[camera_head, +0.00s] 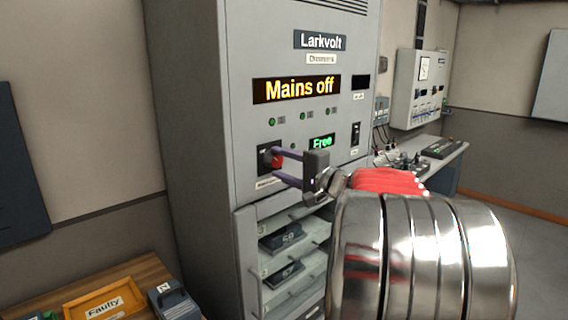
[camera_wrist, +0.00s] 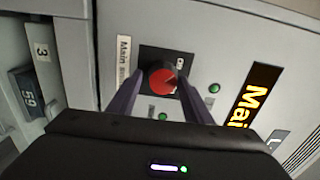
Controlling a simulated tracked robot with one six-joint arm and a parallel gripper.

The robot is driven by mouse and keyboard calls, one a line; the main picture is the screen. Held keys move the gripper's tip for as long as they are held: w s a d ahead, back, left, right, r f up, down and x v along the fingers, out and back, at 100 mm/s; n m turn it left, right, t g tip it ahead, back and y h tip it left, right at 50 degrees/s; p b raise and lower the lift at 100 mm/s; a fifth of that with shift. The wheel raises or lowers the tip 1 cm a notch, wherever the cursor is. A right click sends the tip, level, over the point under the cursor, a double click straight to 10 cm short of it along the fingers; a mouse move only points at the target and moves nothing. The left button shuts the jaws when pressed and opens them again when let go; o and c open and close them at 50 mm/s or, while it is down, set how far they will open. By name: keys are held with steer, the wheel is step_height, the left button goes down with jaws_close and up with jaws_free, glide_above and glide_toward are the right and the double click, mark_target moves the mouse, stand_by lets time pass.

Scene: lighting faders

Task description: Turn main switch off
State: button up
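The main switch is a red round knob (camera_wrist: 163,80) on a dark square plate, on the front of the grey Larkvolt cabinet (camera_head: 196,120). In the head view the knob (camera_head: 277,160) shows partly behind a finger. My gripper (camera_head: 276,168) reaches to the plate from the right. In the wrist view its two purple fingers (camera_wrist: 158,92) stand apart, one on each side of the knob. I cannot tell whether they touch it. The amber display (camera_head: 297,89) reads "Mains off". A green display (camera_head: 322,142) reads "Free".
Below are open shelves with dark modules (camera_head: 282,237). At the lower left a wooden table holds an orange "Faulty" tray (camera_head: 70,309) and a grey module (camera_head: 172,301). A workbench (camera_head: 447,158) and wall box (camera_head: 418,88) stand at the back right. Floor is clear at the right.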

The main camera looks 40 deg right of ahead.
steer(key=shift+o, duration=0.8)
steer(key=shift+r, duration=0.15)
steer(key=shift+s+d, duration=0.1)
steer(key=s, duration=1.3)
steer(key=shift+s+d, duration=0.15)
steer(key=shift+s, duration=0.15)
steer(key=shift+w, duration=0.1)
